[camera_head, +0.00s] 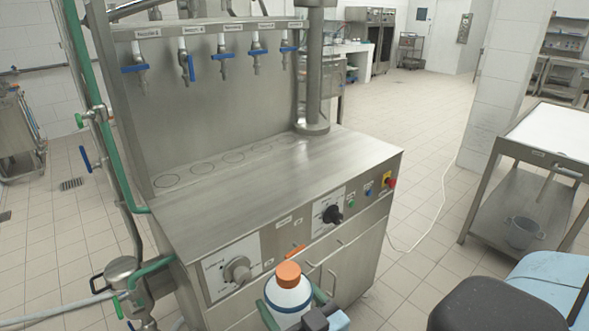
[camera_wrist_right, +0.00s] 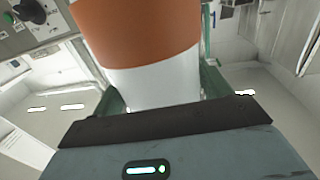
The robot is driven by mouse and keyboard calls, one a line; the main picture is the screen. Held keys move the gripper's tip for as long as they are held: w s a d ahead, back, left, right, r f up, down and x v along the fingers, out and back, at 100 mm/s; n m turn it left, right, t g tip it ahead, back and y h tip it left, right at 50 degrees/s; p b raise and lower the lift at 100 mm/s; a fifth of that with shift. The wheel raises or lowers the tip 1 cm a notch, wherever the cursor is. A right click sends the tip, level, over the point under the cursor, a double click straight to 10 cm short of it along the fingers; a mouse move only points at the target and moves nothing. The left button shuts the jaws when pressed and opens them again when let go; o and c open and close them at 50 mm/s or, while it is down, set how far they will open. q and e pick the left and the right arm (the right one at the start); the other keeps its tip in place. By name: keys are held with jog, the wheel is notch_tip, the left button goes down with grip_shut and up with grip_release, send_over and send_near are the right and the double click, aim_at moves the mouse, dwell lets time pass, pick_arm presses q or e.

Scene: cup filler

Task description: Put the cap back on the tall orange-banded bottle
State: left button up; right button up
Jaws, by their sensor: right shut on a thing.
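A white bottle (camera_head: 289,292) with an orange top (camera_head: 288,273) stands out in front of the machine, low in the head view. The top looks like a cap, but the head view is too small to show how it sits. The right wrist view shows the bottle's white wall (camera_wrist_right: 155,84) and a wide orange band (camera_wrist_right: 145,32) close up. My right gripper (camera_head: 293,304) is shut on the bottle, its green fingers on either side. The fingers also show in the wrist view (camera_wrist_right: 160,90). The bottle's lower part is hidden. My left gripper is out of view.
A steel filling machine (camera_head: 270,190) with a flat top and several blue-handled taps (camera_head: 225,55) stands directly ahead. Its front has knobs (camera_head: 238,270). A small orange item (camera_head: 296,248) shows at the panel. A steel table (camera_head: 548,140) stands right; open floor (camera_head: 430,190) lies between.

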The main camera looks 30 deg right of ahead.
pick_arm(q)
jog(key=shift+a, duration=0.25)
pick_arm(e)
jog(key=shift+a+r, duration=0.2)
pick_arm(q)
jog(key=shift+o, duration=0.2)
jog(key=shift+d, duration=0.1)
pick_arm(e)
jog(key=shift+d, duration=0.1)
